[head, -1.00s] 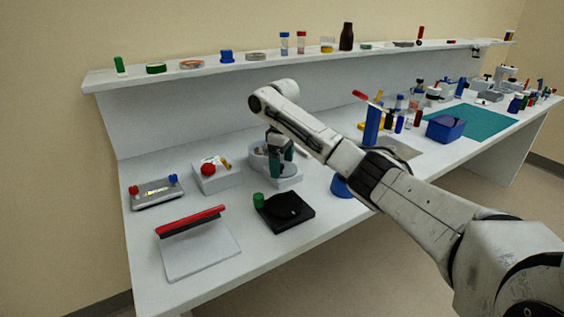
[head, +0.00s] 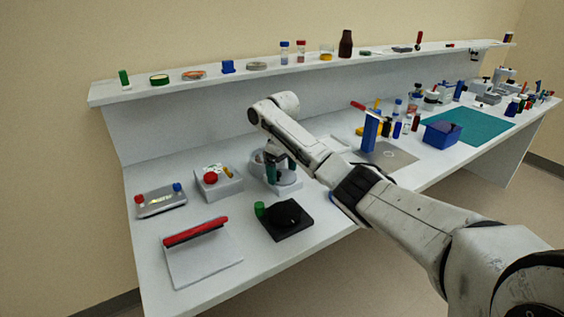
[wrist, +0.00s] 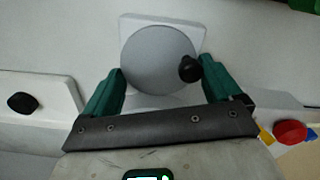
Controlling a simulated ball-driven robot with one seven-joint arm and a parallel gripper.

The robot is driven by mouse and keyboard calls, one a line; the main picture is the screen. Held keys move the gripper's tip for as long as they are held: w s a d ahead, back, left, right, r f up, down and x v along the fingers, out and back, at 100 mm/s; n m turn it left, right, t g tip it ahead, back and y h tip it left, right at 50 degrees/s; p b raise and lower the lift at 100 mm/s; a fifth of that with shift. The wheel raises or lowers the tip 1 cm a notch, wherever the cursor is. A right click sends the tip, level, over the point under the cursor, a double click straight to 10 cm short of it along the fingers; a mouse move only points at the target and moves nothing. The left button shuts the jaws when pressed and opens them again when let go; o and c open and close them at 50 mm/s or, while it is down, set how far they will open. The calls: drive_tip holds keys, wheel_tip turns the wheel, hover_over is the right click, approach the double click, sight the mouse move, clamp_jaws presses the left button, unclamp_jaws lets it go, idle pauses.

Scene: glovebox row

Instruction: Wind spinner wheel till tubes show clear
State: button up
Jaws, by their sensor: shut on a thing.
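The spinner wheel is a flat grey disc (wrist: 155,60) with a black crank knob (wrist: 189,68) near its right rim, in the wrist view. My gripper (wrist: 162,72) has its green fingers on either side of the disc, shut on the wheel, with the knob just inside the right fingertip. In the head view, my gripper (head: 279,171) reaches down over the white spinner (head: 288,185), hiding part of it. No tubes can be made out in the spinner.
A white box with a red button (head: 211,178) stands left of the spinner. A black plate device (head: 284,219) and a red-handled sealer (head: 197,232) are in front. A grey tray (head: 161,200) lies far left. A shelf (head: 210,78) of bottles runs behind.

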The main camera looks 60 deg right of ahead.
sight(284, 174)
drive_tip(key=m+p, duration=0.5)
drive_tip(key=shift+d+r+m, duration=0.1)
drive_tip(key=shift+r+m, duration=0.1)
drive_tip(key=shift+m, duration=0.1)
drive_tip(key=m+p, duration=0.1)
drive_tip(key=m, duration=0.1)
drive_tip(key=m+p, duration=0.1)
drive_tip(key=m, duration=0.1)
drive_tip(key=shift+s+d+f+m, duration=0.1)
drive_tip(key=shift+s+d+m, duration=0.05)
drive_tip(key=shift+m, duration=0.25)
drive_tip(key=o, duration=0.7)
drive_tip(key=shift+o, duration=0.2)
wheel_tip(284, 174, up, 11)
drive_tip(key=shift+f, duration=0.15)
drive_tip(key=shift+d, duration=0.1)
